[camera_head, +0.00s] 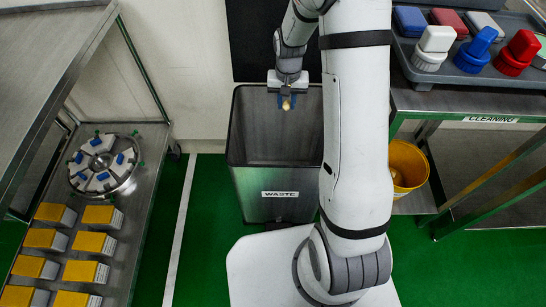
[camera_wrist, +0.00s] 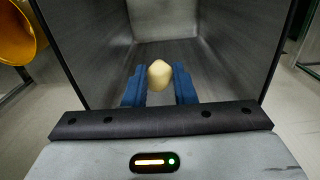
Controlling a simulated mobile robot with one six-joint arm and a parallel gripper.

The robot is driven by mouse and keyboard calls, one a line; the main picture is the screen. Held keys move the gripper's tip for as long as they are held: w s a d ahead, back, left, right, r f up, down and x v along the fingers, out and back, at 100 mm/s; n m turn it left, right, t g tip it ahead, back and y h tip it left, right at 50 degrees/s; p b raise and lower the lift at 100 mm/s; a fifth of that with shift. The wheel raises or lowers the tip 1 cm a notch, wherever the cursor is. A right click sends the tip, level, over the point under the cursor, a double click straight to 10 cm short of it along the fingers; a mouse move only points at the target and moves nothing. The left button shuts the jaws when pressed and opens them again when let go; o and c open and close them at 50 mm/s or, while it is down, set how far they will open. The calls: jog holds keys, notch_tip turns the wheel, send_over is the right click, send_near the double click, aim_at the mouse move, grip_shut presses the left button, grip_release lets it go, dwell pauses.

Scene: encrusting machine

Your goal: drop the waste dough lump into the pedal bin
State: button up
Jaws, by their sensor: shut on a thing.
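The waste dough lump (camera_wrist: 159,73) is pale yellow and sits between the blue fingers of my gripper (camera_wrist: 159,85) in the wrist view. My gripper is shut on it. In the head view my gripper (camera_head: 287,101) holds the small lump (camera_head: 286,104) over the open top of the pedal bin (camera_head: 278,180). The bin is grey metal with a WASTE label on its front, and its dark lid stands raised behind. In the wrist view the inner walls of the bin (camera_wrist: 95,50) surround the lump. The lump's exact height against the rim is hard to tell.
A steel cart (camera_head: 128,240) at left carries yellow-topped boxes and a round disc part (camera_head: 103,163). Green floor is clear left of the bin.

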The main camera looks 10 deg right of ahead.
notch_tip(320, 180, down, 5)
jog(key=b, duration=0.3)
jog(key=o, duration=1)
jog(key=shift+r, duration=0.1)
notch_tip(320, 180, up, 8)
jog(key=shift+f+p, duration=0.15)
jog(key=shift+p, duration=0.9)
